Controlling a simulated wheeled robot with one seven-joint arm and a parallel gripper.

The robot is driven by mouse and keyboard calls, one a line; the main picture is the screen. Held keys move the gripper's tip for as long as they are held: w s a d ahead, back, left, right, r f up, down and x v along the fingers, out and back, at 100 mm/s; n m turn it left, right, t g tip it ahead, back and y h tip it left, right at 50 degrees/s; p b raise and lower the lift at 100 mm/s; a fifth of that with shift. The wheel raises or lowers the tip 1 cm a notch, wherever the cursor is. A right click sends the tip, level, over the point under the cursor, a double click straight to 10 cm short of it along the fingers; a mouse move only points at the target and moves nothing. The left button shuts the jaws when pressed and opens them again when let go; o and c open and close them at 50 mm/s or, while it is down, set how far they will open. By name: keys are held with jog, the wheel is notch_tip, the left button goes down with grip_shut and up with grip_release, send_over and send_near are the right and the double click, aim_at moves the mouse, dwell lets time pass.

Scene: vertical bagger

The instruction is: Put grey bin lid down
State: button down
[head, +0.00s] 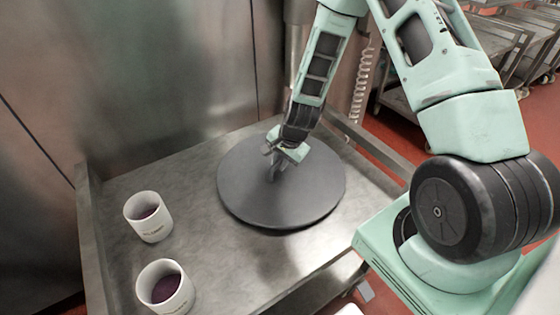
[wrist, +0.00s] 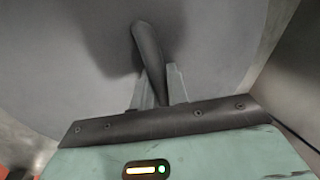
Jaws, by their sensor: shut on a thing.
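The grey bin lid (head: 240,195) is a dark round disc in the head view, flat and level at the right part of a metal table. I cannot tell whether it touches the tabletop or is just above it. Its raised handle (wrist: 150,60) stands up at the middle of the lid in the wrist view. My gripper (head: 276,168) comes down from above and is shut on that handle. In the wrist view my gripper's fingers (wrist: 160,85) sit on either side of the handle, and the lid's grey surface (wrist: 225,40) fills the background.
Two white cups with dark contents, one farther (head: 148,217) and one nearer (head: 165,287), stand left of the lid. The metal table (head: 130,185) has raised edges at its sides. A steel wall (head: 150,80) stands behind it. Bare tabletop lies between cups and lid.

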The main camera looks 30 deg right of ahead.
jog(key=shift+f, duration=0.15)
jog(key=c, duration=1.8)
grip_release()
jog(key=shift+f, duration=0.1)
jog(key=o, duration=0.4)
jog(key=shift+o, duration=0.2)
